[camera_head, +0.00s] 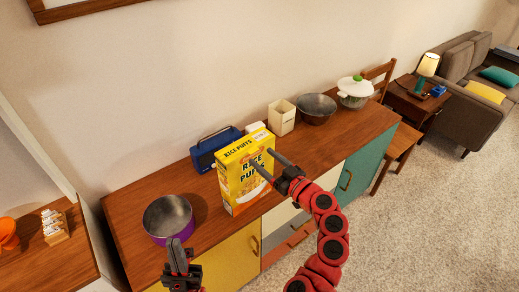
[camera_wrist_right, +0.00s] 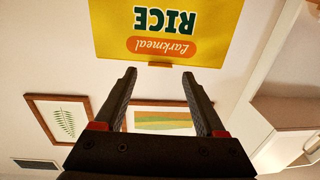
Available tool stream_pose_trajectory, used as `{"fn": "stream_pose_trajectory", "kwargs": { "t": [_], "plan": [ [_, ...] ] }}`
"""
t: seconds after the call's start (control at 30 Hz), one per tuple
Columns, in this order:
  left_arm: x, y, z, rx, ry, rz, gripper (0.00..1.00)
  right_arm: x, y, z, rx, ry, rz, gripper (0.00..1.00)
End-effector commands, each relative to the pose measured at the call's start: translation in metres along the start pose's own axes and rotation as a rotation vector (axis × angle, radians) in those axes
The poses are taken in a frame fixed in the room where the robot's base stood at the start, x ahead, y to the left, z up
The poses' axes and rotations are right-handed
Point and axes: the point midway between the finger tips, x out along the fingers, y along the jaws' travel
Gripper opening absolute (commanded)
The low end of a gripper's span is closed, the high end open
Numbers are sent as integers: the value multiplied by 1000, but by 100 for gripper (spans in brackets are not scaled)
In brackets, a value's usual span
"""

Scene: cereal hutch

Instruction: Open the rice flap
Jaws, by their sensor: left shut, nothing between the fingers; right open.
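The yellow Rice Puffs box (camera_head: 240,186) stands upright on the wooden cabinet top. Its top flap (camera_head: 237,147), printed with the name, looks closed and lies flat. In the right wrist view the box front (camera_wrist_right: 165,25) appears upside down, with a small brown tab (camera_wrist_right: 160,64) at its top edge. My right gripper (camera_head: 262,157) is open and empty at the upper front of the box. In its wrist view, the fingertips (camera_wrist_right: 159,73) lie either side of the tab; contact cannot be told. My left gripper (camera_head: 175,241) is shut and empty, low near the purple pot.
The purple pot (camera_head: 160,236) stands left of the box. A blue radio (camera_head: 212,146) is behind it. A cream canister (camera_head: 281,117), a dark bowl (camera_head: 316,108) and a white lidded pot (camera_head: 355,92) stand to the right. The cabinet top (camera_head: 135,194) is bare at left.

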Motion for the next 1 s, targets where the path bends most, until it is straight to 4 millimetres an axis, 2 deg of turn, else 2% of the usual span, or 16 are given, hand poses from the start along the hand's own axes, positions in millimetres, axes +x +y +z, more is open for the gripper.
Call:
{"fn": "stream_pose_trajectory", "kwargs": {
  "t": [0.1,0.27,0.63,1.0],
  "plan": [
    [8,0,-1,0,0,0,0,14,0,-3,1,1,-3,72],
    [11,0,-2,0,0,0,0,25,-1,0,3,-1,-4,72],
    [11,0,-2,0,0,0,0,28,0,1,2,0,-1,71],
    [11,0,-2,0,0,0,0,28,0,0,2,0,-1,4]
  ]
}}
